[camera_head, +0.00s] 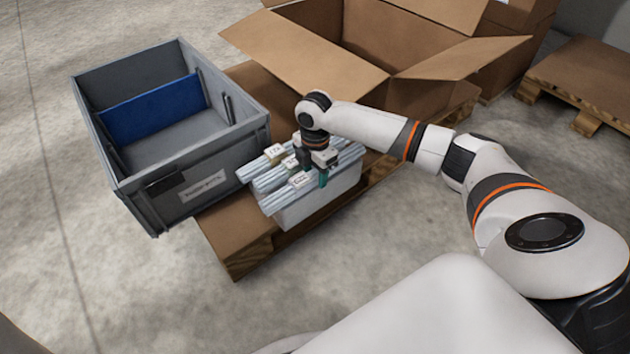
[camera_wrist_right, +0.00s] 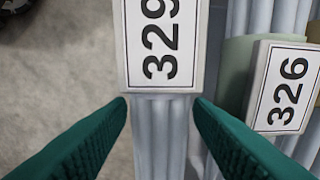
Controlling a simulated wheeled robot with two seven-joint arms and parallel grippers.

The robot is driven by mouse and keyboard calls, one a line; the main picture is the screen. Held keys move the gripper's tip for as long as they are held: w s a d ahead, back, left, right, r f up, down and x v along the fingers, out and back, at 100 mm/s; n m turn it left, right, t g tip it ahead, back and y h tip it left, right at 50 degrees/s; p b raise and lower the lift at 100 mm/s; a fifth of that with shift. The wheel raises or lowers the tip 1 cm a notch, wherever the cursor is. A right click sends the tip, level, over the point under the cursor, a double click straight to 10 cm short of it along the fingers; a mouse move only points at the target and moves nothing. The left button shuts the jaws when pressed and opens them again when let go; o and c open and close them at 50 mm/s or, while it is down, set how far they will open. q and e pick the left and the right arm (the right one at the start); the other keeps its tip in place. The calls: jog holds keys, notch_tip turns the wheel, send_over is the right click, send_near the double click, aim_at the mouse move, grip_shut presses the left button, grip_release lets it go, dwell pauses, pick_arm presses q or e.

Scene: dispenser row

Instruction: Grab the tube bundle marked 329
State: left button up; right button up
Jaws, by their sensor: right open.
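The tube bundle marked 329 (camera_wrist_right: 160,140) is a set of pale grey tubes with a white tag, large in the right wrist view. In the head view it appears to be the nearest bundle (camera_head: 272,204) on the white bin (camera_head: 318,207). My right gripper (camera_head: 314,175) is open above the bundles. In the wrist view its green fingers (camera_wrist_right: 160,102) are on either side of the 329 tubes, just below the tag, with gaps visible; their height over the tubes is hard to judge. My left gripper is not in view.
A bundle marked 326 (camera_wrist_right: 283,90) lies close beside, right of the right finger. Another tagged bundle (camera_head: 258,167) lies farther back. A grey crate (camera_head: 155,196) with a blue divider (camera_head: 150,110) stands left. An open cardboard box (camera_head: 300,50) stands behind. A pallet (camera_head: 240,262) lies beneath.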

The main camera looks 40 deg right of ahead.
jog(key=c, duration=0.8)
